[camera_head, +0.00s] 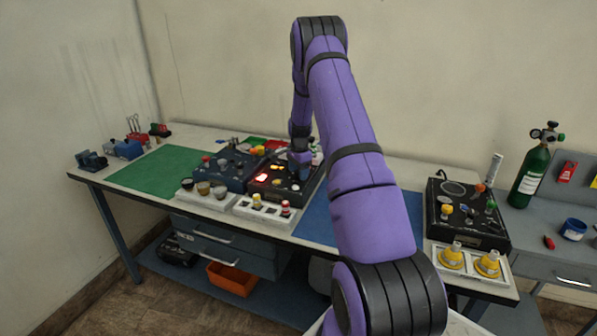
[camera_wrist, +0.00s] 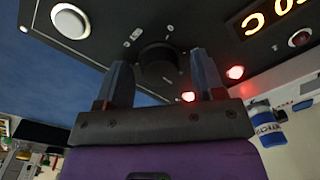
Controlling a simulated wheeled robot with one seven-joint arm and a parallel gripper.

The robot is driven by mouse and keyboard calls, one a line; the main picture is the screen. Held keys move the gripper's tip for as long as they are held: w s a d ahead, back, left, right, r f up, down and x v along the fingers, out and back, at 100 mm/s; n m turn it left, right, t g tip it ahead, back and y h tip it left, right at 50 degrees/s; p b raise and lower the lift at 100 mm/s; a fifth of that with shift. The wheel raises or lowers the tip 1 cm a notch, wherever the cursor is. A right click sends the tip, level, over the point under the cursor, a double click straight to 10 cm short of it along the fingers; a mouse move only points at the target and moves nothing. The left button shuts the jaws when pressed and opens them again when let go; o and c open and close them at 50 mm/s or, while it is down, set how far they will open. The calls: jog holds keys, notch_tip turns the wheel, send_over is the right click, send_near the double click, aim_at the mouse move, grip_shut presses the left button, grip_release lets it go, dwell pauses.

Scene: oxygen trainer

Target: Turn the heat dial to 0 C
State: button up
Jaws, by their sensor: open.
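In the wrist view a round black dial (camera_wrist: 158,63) sits on the dark face of a control box, between the two fingers of my gripper (camera_wrist: 163,72). The fingers are apart, one on each side of the dial; I cannot tell whether they touch it. A lit orange display (camera_wrist: 268,14) shows a C and a 0, cut off by the picture edge, so its full reading is hidden. In the head view the dark box (camera_head: 262,190) has glowing lights, and my arm's end hides its dial.
Two red lamps (camera_wrist: 235,72) glow near the fingers, and a round white button (camera_wrist: 70,21) lies at upper left. In the head view a blue box (camera_head: 228,172) stands left, white trays (camera_head: 258,212) in front. A second black box (camera_head: 465,215) and a green cylinder (camera_head: 530,175) stand right.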

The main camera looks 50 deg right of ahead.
jog(key=c, duration=0.9)
jog(key=shift+n, duration=0.3)
jog(key=n, duration=0.4)
jog(key=shift+n, duration=0.3)
jog(key=n, duration=0.4)
jog(key=shift+d+n+y, duration=0.1)
jog(key=shift+n+y, duration=0.2)
jog(key=n, duration=0.3)
jog(key=shift+n, duration=0.3)
jog(key=n, duration=0.3)
jog(key=shift+w+n, duration=0.1)
jog(key=shift+n, duration=0.2)
jog(key=n, duration=0.7)
jog(key=shift+g, duration=0.4)
